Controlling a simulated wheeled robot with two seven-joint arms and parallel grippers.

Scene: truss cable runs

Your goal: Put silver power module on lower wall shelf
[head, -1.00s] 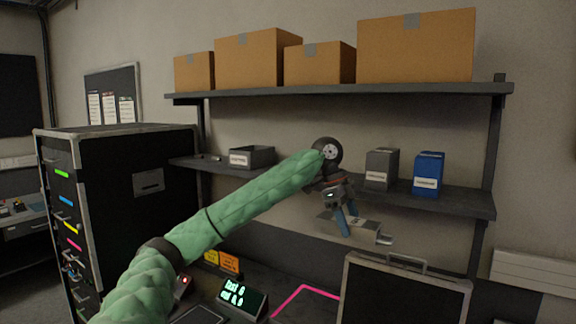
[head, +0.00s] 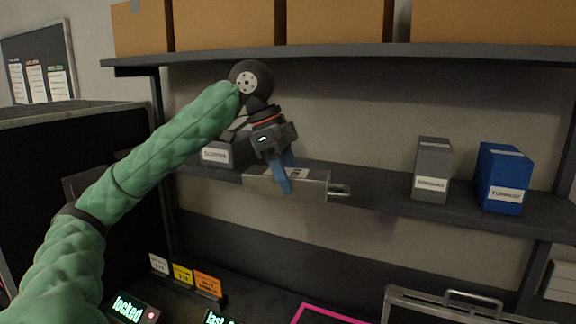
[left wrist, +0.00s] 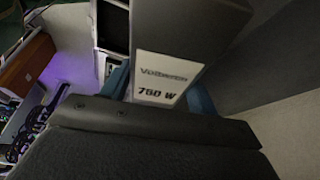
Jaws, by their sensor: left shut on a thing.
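The silver power module (head: 308,186) is a long metal box with a handle at its right end. My left gripper (head: 284,178) is shut on it, with blue fingers across its body. In the head view the module overlaps the front edge of the lower wall shelf (head: 375,192); I cannot tell whether it touches the shelf. In the left wrist view the module (left wrist: 165,75) shows a white label reading 750 W, between the blue fingers. My right gripper is not in view.
A grey box (head: 432,168) and a blue box (head: 503,180) stand on the lower shelf at right. A labelled dark bin (head: 217,154) is behind my arm at left. The shelf between module and grey box is clear. The upper shelf (head: 400,54) holds cardboard boxes.

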